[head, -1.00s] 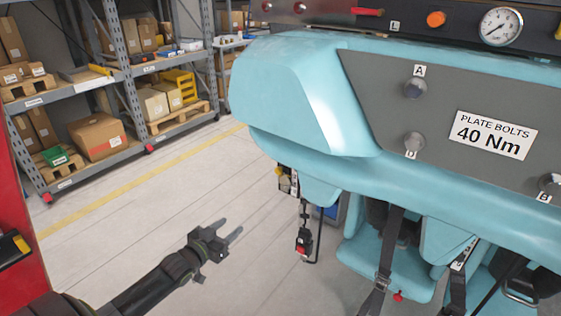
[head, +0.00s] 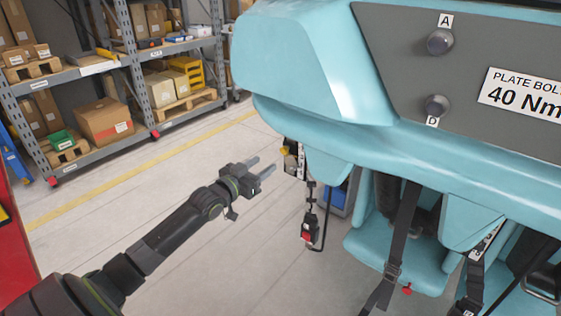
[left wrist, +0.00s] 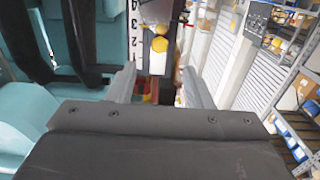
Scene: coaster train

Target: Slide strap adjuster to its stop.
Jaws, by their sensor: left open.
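My left gripper (head: 265,167) is open and empty, its fingers pointing at the lower left end of the teal coaster car (head: 330,80). In the left wrist view the open fingers (left wrist: 160,72) frame a numbered strip (left wrist: 136,35) and a yellow round knob (left wrist: 159,45) beyond the tips. The yellow knob (head: 284,150) also shows small in the head view beside the numbered strip (head: 301,161), apart from the fingertips. It may be part of the strap adjuster; I cannot tell for sure. A black strap (head: 402,225) with a buckle (head: 392,271) hangs farther right. My right gripper is not in view.
A black hanging piece with a red button (head: 307,230) dangles just right of the gripper. Teal seats (head: 385,255) and straps crowd the right side. Shelves with boxes (head: 105,120) stand behind at left. The floor (head: 190,170) around the arm is clear.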

